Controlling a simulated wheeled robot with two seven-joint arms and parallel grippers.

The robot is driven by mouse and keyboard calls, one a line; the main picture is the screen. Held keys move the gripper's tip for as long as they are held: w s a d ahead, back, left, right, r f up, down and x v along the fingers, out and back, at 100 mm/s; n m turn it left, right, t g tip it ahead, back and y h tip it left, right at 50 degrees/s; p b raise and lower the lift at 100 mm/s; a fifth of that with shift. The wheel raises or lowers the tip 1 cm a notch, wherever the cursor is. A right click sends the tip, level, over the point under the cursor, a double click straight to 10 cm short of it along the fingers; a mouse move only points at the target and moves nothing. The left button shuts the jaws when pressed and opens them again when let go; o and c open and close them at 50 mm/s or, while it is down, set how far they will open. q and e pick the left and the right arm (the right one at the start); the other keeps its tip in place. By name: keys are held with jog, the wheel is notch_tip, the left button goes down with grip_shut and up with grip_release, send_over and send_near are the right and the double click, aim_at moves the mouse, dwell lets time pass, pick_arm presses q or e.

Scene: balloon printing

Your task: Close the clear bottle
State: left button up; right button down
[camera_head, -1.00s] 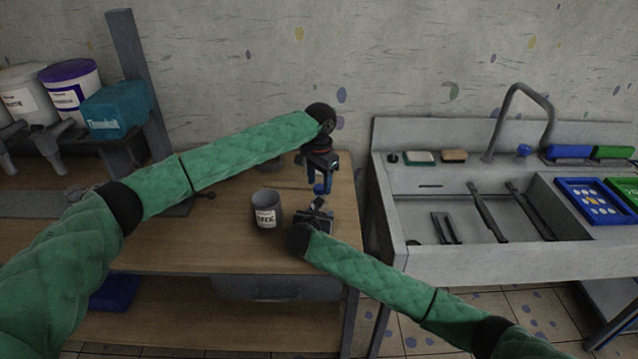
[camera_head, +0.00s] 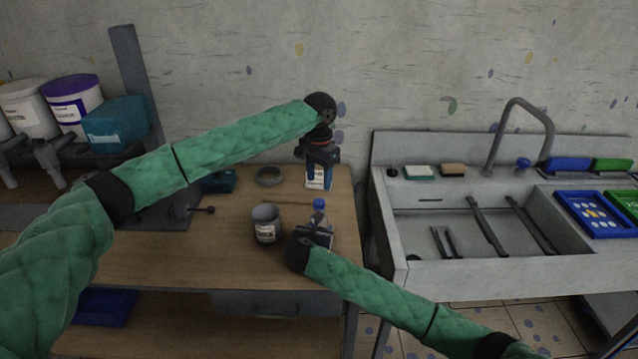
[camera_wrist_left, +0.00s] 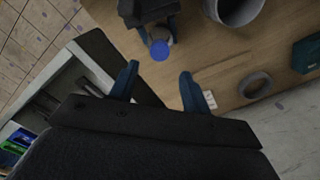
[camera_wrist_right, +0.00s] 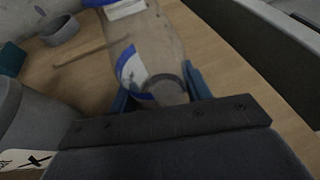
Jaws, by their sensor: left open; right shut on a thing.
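In the right wrist view my right gripper (camera_wrist_right: 165,92) is shut around the bottle (camera_wrist_right: 150,50), which has a blue and white label. The left wrist view shows the blue cap (camera_wrist_left: 160,50) from above, at the bottle's top. My left gripper (camera_head: 319,178) is open and empty, raised above and behind the bottle; its two fingers (camera_wrist_left: 157,82) show apart in the left wrist view. I cannot tell how tightly the cap sits.
A grey cup (camera_head: 266,223) stands just left of the bottle. The sink (camera_head: 450,232) lies to the right across a gap.

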aim_at(319, 201)
pick_arm(q)
jog(key=shift+r, duration=0.25)
jog(key=shift+f, duration=4)
jog(key=c, duration=1)
jog(key=o, duration=1.1)
